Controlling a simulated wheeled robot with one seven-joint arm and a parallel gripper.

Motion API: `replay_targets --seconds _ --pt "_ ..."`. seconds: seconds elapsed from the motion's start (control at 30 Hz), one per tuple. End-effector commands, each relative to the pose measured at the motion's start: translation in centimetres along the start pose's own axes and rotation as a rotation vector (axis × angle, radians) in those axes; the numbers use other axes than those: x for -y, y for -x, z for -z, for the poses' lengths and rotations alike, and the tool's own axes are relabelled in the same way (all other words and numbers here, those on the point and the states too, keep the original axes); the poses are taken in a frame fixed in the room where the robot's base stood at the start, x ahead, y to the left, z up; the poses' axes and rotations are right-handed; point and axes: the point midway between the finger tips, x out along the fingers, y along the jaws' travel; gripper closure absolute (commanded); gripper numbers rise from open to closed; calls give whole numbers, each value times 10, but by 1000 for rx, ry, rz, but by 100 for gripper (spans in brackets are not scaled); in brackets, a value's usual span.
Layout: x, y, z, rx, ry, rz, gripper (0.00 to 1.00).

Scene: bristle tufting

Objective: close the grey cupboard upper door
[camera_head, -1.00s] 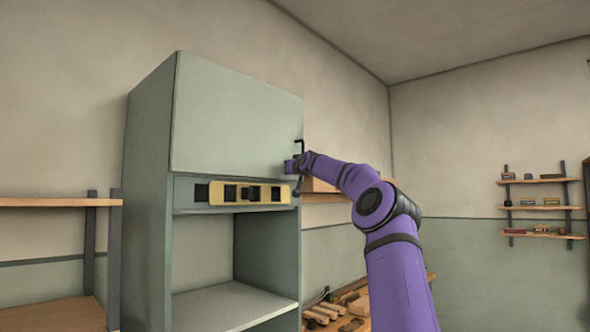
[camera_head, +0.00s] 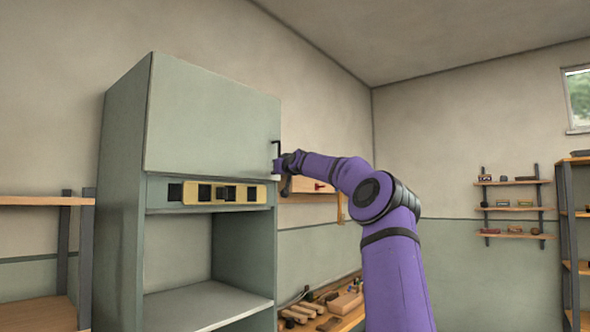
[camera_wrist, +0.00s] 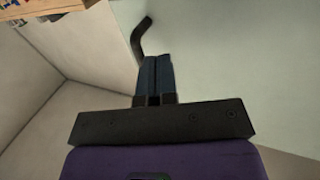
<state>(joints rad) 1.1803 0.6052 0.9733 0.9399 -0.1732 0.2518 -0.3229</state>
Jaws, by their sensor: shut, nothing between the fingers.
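The grey cupboard (camera_head: 121,200) stands at the left in the head view. Its upper door (camera_head: 212,118) lies flat, or very nearly flat, against the front; I cannot tell whether a small gap remains. A dark bar handle (camera_head: 276,150) is at the door's right edge. My gripper (camera_head: 277,169) is at the lower right corner of the door, by the handle's lower end. In the wrist view my gripper (camera_wrist: 157,62) has its fingers together and empty, with the handle (camera_wrist: 141,38) just beyond and the pale door (camera_wrist: 235,60) to the right. Contact is unclear.
Below the door are a panel with a yellow strip (camera_head: 262,193) and an open compartment (camera_head: 185,260). A bench (camera_head: 345,322) with wooden pieces stands right of the cupboard. Shelves (camera_head: 46,201) are at the left, others (camera_head: 515,209) on the far right wall.

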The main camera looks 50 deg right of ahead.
Motion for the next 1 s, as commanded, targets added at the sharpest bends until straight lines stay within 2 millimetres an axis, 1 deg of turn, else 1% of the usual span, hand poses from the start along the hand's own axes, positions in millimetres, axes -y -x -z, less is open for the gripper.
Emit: replay_targets --seconds 0.03,0.4,0.6,0.8,1.0 --pt "-4 5 0 0 0 -3 100" --pt "-20 43 -1 1 0 -4 100" --pt "-26 58 -1 1 0 -2 100" --pt "-28 66 -2 2 0 -1 100" --pt "-29 67 -2 1 0 -1 100"
